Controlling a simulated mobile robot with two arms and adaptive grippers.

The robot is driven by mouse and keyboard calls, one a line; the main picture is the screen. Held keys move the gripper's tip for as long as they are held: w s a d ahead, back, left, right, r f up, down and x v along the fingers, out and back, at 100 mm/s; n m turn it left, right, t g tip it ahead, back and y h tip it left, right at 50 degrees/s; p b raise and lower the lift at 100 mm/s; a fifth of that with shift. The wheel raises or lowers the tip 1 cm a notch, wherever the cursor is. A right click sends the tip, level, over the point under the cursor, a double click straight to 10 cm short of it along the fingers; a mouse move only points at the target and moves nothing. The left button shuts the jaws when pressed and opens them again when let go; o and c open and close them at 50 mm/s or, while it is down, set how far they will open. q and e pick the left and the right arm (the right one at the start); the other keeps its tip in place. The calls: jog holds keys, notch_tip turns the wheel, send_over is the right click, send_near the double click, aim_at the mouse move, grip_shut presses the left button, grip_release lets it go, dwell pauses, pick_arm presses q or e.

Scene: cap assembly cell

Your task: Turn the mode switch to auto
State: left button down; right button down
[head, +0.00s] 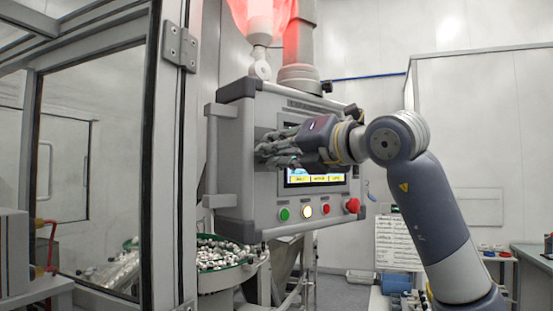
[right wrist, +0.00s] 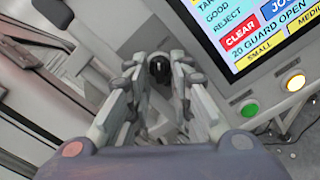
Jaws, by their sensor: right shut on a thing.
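The mode switch (right wrist: 158,68) is a small black knob on the grey control panel (head: 237,190). In the right wrist view it shows between my right gripper's fingertips (right wrist: 157,75). In the head view my right gripper (head: 268,150) reaches to the left part of the panel, and its fingers hide the switch. The right gripper is shut on the switch. The switch's setting cannot be read. My left gripper is not in view.
The panel's screen (right wrist: 270,30) reads "GUARD OPEN". Below it are a green button (head: 284,214), a lit button (head: 307,211), a red button (head: 326,209) and a red mushroom button (head: 351,205). A bowl of caps (head: 225,256) stands below left, beside a framed glass enclosure (head: 90,150).

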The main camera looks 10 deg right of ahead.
jog(key=shift+m, duration=0.6)
jog(key=shift+r+b, duration=0.1)
jog(key=shift+b, duration=0.2)
jog(key=c, duration=1.5)
grip_release()
jog(key=shift+o, duration=0.2)
jog(key=v, duration=1.2)
